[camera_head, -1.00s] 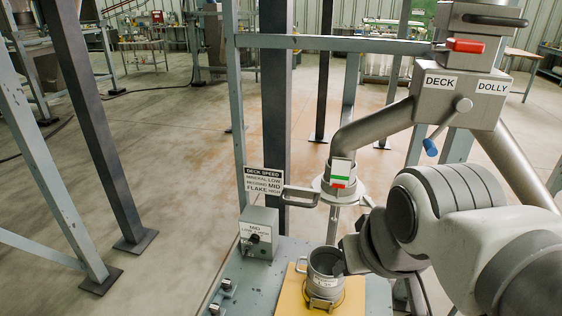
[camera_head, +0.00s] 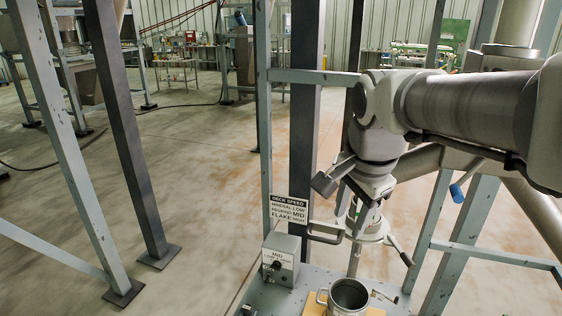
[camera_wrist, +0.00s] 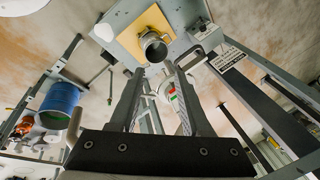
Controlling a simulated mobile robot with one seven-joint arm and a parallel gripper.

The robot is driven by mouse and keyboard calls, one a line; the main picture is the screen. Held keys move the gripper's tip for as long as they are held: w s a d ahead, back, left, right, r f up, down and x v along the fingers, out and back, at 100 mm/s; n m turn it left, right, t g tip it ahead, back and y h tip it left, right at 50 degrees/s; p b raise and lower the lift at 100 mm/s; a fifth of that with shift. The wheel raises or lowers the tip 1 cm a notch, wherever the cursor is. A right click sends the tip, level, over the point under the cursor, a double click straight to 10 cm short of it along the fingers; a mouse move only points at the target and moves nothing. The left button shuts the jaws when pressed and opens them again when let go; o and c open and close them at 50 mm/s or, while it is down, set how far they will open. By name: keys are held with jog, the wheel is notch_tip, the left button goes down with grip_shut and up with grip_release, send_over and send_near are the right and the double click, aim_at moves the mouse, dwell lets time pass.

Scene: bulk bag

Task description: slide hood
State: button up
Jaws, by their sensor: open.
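The hood appears to be the pale round collar (camera_head: 374,236) around the lower end of the metal pipe, with a looped handle (camera_head: 325,233) on its left and another bar on its right. Whether a finger touches the collar I cannot tell.
A metal cup (camera_head: 347,297) stands on a yellow plate below the collar; it also shows in the wrist view (camera_wrist: 153,46). A control box (camera_head: 281,262) and a deck speed sign (camera_head: 288,209) are left of it. Frame posts (camera_head: 304,130) stand close behind. A blue drum (camera_wrist: 60,104) shows in the wrist view.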

aim_at(319, 239)
jog(key=w+a+r+m+g+p, duration=0.1)
jog(key=w+a+m+g+p, duration=0.15)
jog(key=w+m, duration=0.8)
jog(key=shift+n+t+h, duration=0.35)
jog(key=shift+t+h, duration=0.05)
jog(key=shift+t, duration=0.05)
jog(key=w+f, duration=0.1)
jog(key=f, duration=0.4)
jog(key=w+f, duration=0.1)
jog(key=f, duration=0.5)
jog(key=w+f, duration=0.1)
jog(key=f, duration=0.4)
jog(key=shift+w+d+f, duration=0.15)
jog(key=shift+d+f, duration=0.15)
jog(key=shift+f, duration=0.05)
grip_shut()
